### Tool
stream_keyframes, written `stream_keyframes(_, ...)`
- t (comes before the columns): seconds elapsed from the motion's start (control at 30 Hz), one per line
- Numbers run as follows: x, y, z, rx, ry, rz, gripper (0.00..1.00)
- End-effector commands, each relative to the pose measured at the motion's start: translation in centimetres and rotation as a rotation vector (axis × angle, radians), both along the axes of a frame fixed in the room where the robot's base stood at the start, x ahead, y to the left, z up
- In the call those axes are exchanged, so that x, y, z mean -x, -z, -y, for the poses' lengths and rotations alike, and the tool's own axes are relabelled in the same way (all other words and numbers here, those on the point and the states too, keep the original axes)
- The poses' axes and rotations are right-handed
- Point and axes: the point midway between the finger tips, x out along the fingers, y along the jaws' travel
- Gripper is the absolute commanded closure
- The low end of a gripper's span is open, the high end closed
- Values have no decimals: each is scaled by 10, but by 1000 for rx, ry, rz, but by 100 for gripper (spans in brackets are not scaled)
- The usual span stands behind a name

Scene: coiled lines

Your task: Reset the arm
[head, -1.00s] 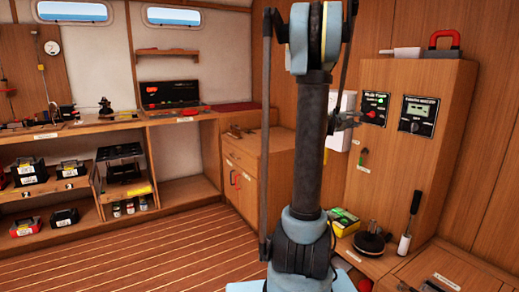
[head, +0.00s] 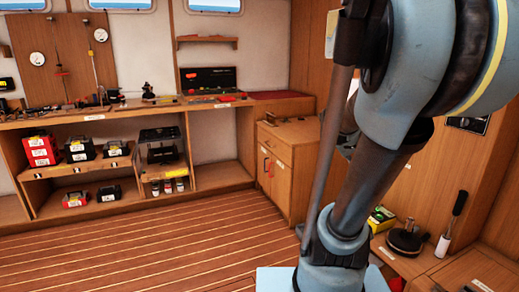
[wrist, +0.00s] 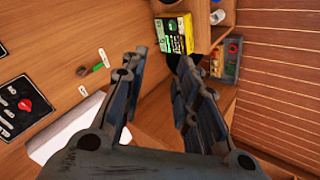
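My gripper (wrist: 153,75) shows in the wrist view with its two dark fingers apart. Nothing is held between them. In the head view my blue and dark grey arm leans to the right, and its upper links fill the upper right. The gripper is mostly hidden behind the arm there. In the wrist view the fingers point towards a wooden surface with a yellow and green box (wrist: 175,35) beyond the tips.
Shelves with black cases (head: 80,150) line the back. Floor (head: 150,240) is clear.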

Motion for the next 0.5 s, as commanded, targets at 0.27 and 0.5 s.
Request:
stream_keyframes(0.27, 70, 59, -85, -291, -31, -67, 72)
stream_keyframes(0.5, 124, 98, -150, -512, -69, -140, 72)
